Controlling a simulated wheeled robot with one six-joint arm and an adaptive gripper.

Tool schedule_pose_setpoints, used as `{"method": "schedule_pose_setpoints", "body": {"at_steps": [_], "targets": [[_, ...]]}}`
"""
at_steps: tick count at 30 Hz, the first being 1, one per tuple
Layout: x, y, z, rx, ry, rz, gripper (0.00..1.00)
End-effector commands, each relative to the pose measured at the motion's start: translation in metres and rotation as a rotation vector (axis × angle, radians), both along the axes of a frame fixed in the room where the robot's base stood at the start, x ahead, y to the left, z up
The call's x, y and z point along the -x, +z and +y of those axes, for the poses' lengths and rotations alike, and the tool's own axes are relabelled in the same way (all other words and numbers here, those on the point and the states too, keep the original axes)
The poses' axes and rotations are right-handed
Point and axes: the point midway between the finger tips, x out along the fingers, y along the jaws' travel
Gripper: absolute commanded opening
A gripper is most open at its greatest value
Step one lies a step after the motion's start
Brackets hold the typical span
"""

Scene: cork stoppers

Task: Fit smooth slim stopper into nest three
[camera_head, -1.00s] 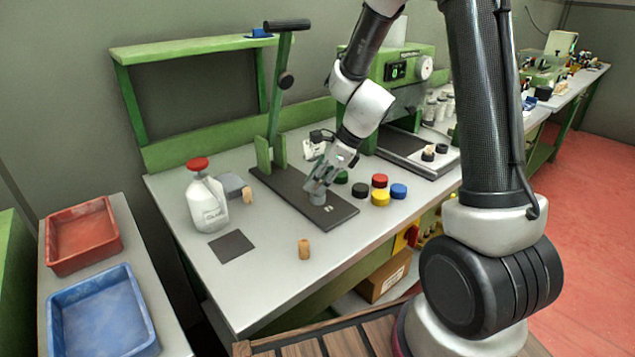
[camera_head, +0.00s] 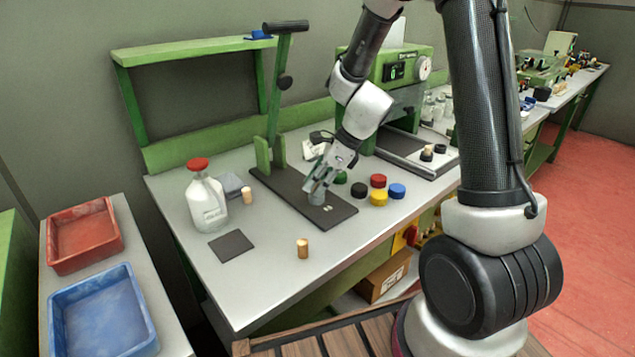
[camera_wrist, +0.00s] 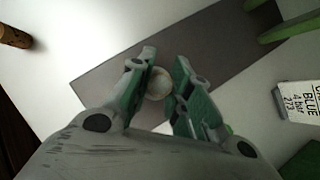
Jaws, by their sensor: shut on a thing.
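My gripper (camera_head: 318,189) points down at the front part of the dark base plate (camera_head: 285,193) of the lever press. A short grey cylinder (camera_head: 317,198) shows at its fingertips, at the plate. In the wrist view my gripper (camera_wrist: 158,84) is closed on a pale round piece (camera_wrist: 157,82), seen end-on over the plate; it looks like a stopper's end. Its lower part is hidden, so I cannot tell how deep it sits or which nest is below. A tan cork stopper (camera_head: 302,248) stands upright near the table's front edge. Another pale stopper (camera_head: 247,195) stands by a grey block.
A white bottle with a red cap (camera_head: 206,200) stands left of the plate. Black, red, yellow and blue caps (camera_head: 378,190) lie to its right. The press lever (camera_head: 278,95) rises behind. A dark square mat (camera_head: 231,246) lies at front left; the table around the cork is clear.

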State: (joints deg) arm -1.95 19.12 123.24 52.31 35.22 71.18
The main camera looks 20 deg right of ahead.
Motion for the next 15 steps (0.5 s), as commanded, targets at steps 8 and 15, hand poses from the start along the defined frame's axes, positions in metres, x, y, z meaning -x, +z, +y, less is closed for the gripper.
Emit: {"method": "schedule_pose_setpoints", "body": {"at_steps": [8,15], "targets": [[0.0073,-0.0164,-0.0010,0.010,0.000,0.024,0.12],[0.0073,-0.0191,-0.0008,0.010,0.003,0.023,0.12]]}}
